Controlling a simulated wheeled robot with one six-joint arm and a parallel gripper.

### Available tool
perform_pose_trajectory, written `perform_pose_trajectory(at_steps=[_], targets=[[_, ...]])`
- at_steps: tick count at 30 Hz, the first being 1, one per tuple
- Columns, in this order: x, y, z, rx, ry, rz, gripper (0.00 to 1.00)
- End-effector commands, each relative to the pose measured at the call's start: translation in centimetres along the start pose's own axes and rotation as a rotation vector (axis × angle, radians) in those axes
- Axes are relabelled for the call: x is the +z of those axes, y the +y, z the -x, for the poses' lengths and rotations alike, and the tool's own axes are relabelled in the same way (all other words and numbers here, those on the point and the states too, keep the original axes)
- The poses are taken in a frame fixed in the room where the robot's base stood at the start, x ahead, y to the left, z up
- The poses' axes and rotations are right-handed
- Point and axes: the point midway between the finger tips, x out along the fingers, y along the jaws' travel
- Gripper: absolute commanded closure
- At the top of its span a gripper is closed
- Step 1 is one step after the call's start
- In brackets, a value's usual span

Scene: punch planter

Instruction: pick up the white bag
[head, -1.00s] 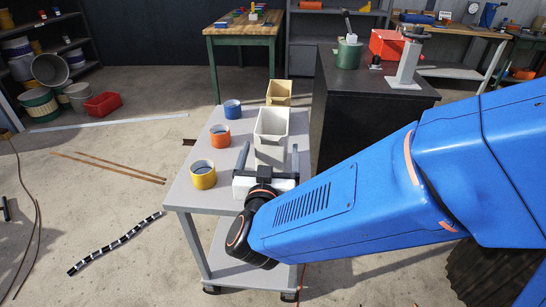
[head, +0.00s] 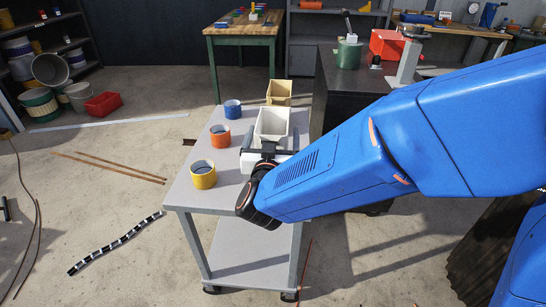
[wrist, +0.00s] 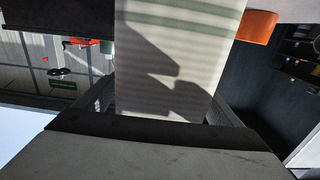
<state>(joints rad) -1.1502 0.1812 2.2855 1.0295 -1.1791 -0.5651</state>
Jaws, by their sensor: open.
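The white bag (head: 272,124), an off-white open-topped box shape, stands upright on the grey cart (head: 209,192). My gripper (head: 271,141) is open, with one finger along each side of the bag near its front. In the wrist view, the pale face of the white bag (wrist: 178,55) fills the middle between the two spread fingers of my gripper (wrist: 165,97). I cannot tell whether either finger touches it. The bag's lower part is hidden behind the gripper in the head view.
A tan bag (head: 279,92) stands just behind the white bag. Blue (head: 232,109), orange (head: 220,136) and yellow (head: 203,175) cups line the cart's left side. A black cabinet (head: 338,95) stands close on the right. The cart top's front is clear.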

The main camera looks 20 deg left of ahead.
Motion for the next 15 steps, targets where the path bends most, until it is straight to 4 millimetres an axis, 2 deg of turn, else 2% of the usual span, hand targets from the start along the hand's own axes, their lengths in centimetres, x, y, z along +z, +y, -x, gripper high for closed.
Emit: perform_pose_trajectory(at_steps=[3, 13, 14, 15], targets=[[-0.02, -0.01, 0.04, 0.000, 0.000, 0.000, 0.12], [-0.03, -0.01, 0.06, 0.000, 0.000, 0.000, 0.91], [-0.03, -0.01, 0.06, 0.000, 0.000, 0.000, 0.96], [-0.21, -0.03, 0.04, 0.000, 0.004, -0.002, 0.96]])
